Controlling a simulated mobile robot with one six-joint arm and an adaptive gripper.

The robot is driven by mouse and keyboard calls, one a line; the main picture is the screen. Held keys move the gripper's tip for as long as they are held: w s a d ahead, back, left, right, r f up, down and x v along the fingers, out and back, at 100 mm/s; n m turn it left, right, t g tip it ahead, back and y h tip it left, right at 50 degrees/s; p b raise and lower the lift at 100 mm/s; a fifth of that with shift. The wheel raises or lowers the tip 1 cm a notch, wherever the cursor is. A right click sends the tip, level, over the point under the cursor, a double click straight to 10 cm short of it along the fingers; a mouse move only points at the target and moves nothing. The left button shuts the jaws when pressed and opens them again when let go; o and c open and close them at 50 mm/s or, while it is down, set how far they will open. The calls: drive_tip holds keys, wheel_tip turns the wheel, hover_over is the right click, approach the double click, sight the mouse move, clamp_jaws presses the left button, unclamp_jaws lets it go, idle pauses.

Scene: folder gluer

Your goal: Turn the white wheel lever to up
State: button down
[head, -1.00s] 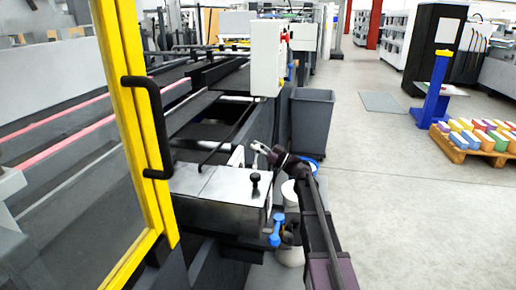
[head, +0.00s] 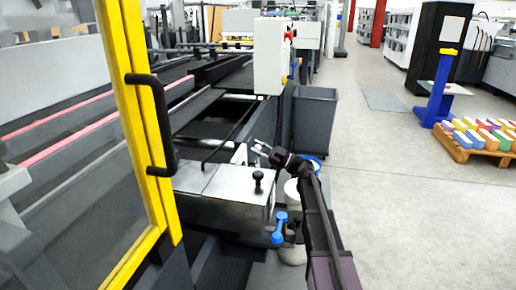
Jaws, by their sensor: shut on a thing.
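The white wheel lever (head: 239,154) shows as a small pale piece at the back right corner of the grey metal housing, beside the machine. My gripper (head: 258,147) reaches it from the right, its silver fingers pointing left. The fingers are shut on the lever, though the contact is small and partly hidden at this distance. The lever's exact angle is hard to make out.
A black knob (head: 258,176) stands on the metal housing (head: 205,181), with a blue handle (head: 280,228) below. A white control box (head: 268,57) hangs above. A grey bin (head: 314,118) stands behind my arm. A yellow-framed door (head: 140,120) is at left.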

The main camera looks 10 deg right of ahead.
drive_tip(key=shift+a, duration=0.1)
drive_tip(key=shift+c, duration=2)
unclamp_jaws()
drive_tip(key=shift+w+m, duration=0.15)
drive_tip(key=shift+m, duration=0.25)
